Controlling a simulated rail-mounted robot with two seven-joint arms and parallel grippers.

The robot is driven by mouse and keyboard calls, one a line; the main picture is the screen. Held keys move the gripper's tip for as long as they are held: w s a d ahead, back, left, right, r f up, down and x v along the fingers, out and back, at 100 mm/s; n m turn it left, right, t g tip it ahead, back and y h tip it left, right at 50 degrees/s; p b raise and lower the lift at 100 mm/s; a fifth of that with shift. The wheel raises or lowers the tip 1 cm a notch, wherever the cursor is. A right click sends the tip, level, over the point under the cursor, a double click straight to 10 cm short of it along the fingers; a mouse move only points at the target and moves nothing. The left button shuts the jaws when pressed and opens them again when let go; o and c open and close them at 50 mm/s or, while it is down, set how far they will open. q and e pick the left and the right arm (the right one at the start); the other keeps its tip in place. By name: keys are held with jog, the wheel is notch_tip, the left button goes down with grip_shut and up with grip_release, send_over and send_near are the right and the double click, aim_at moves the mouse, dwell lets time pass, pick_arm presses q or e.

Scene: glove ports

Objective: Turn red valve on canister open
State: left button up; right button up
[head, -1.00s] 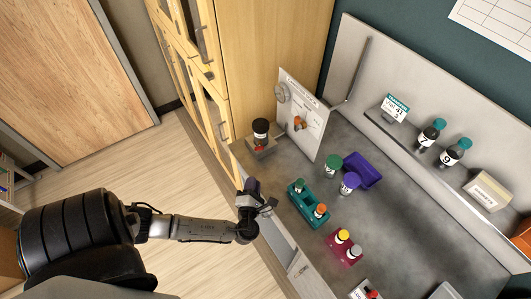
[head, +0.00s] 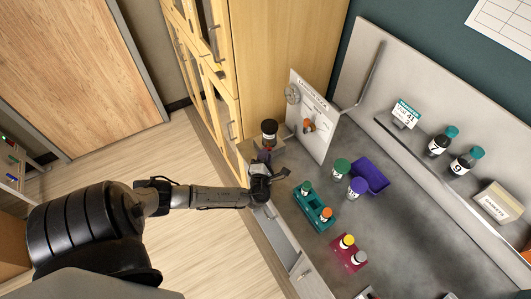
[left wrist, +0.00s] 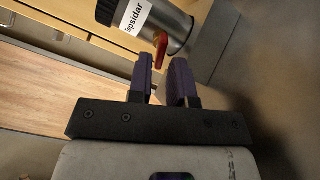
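The canister (head: 269,132) stands at the back left corner of the bench, with a dark top and a white label. My left gripper (head: 272,164) is close in front of the canister. Its purple fingers (left wrist: 161,62) are apart with nothing between them. The valve is not clear in the head view. My right gripper is not in view.
On the bench to the right are a teal rack (head: 312,210), a purple bin (head: 370,175), a green-capped bottle (head: 340,168) and a magenta rack (head: 347,259). Wooden cabinets (head: 209,85) stand at left.

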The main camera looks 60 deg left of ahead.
pick_arm(q)
jog(key=shift+x, duration=0.9)
grip_shut()
